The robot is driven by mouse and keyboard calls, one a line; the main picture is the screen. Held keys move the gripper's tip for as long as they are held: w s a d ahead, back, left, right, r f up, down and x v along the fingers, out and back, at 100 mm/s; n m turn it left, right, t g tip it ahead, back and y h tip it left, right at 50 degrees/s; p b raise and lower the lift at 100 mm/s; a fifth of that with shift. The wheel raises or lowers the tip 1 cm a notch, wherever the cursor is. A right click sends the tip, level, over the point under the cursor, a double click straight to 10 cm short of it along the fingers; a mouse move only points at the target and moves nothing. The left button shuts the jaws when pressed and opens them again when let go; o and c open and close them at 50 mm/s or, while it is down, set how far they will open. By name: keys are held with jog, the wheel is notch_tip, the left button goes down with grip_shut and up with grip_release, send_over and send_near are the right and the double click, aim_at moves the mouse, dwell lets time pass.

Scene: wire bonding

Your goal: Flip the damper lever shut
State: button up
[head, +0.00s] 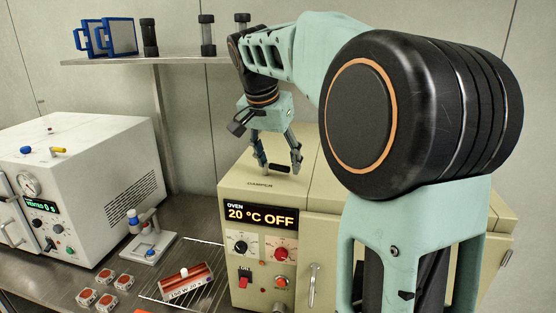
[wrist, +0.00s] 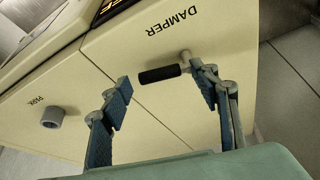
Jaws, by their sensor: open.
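The damper lever (wrist: 160,74) is a short black grip on a small metal pivot, on the cream oven top beside the printed word DAMPER in the wrist view. In the head view its black grip (head: 280,168) shows low between my fingers. My gripper (head: 281,171) is open and points down over the oven top. In the wrist view my gripper (wrist: 160,79) has one finger on each side of the grip, the right finger close to the pivot end. I cannot tell whether either finger touches it.
The oven (head: 262,263) shows "20 °C OFF" on its front. A grey PARK knob (wrist: 52,117) stands on its top. A white machine (head: 88,170) is at left. A shelf (head: 180,60) with blue frames and dark cylinders runs behind my arm. Several small parts lie on the bench.

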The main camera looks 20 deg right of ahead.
jog(key=shift+c, duration=0.2)
jog(key=c, duration=1.1)
jog(key=shift+w+d+n+y, duration=0.15)
jog(key=shift+d+n+y, duration=0.1)
jog(key=shift+n, duration=0.4)
jog(key=shift+w+d+n+y, duration=0.1)
jog(key=shift+n+y, duration=0.15)
jog(key=shift+n, duration=0.4)
jog(key=shift+t, duration=0.3)
jog(key=o, duration=1.1)
jog(key=shift+o, duration=0.2)
jog(key=shift+r, duration=0.15)
jog(key=v, duration=1.1)
jog(key=shift+r, duration=0.35)
jog(key=shift+s+a, duration=0.1)
jog(key=shift+a, duration=0.05)
